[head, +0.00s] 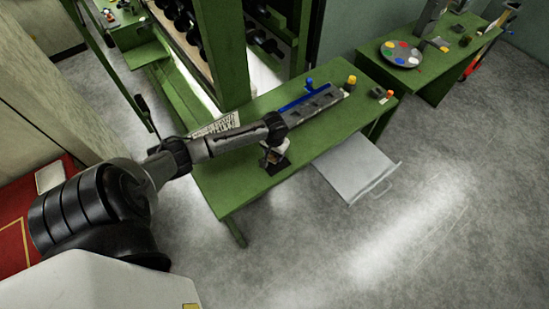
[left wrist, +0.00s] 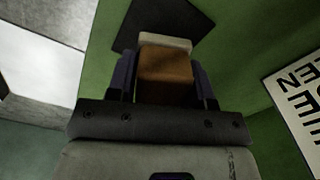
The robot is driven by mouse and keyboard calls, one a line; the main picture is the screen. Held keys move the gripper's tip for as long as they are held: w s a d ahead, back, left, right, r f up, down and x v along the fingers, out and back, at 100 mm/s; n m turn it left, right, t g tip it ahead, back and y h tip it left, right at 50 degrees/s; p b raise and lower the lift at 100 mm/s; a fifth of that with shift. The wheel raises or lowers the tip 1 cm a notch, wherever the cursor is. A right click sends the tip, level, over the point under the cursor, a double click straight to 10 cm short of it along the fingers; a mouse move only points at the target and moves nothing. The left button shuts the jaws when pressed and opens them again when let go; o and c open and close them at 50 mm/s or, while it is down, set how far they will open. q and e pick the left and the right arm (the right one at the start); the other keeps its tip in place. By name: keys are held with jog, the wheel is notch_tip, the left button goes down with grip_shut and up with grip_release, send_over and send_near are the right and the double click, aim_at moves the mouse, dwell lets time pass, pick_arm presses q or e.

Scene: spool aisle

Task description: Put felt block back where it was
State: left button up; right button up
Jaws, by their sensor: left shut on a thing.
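The felt block (left wrist: 166,66) is brown with a pale strip along its far edge. In the left wrist view it sits between the two fingers of my left gripper (left wrist: 164,74), which is shut on it. A dark square pad (left wrist: 130,32) lies on the green bench just beyond the block and partly behind it. In the head view my left gripper (head: 274,158) points down over this pad (head: 277,167); the block is small there and partly hidden. I cannot tell whether the block touches the pad. My right gripper is not in view.
The green bench (head: 235,195) also holds a printed sign (head: 217,126), a grey rail with a blue part (head: 310,102) and small yellow- and orange-topped items at its far end. A grey drawer (head: 350,165) stands open at the front right. The bench's near end is clear.

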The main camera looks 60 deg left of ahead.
aim_at(275, 158)
pick_arm(q)
jog(key=shift+d+f, duration=0.1)
jog(key=shift+f, duration=1.75)
jog(key=shift+f, duration=0.15)
jog(key=o, duration=0.9)
jog(key=shift+c, duration=0.2)
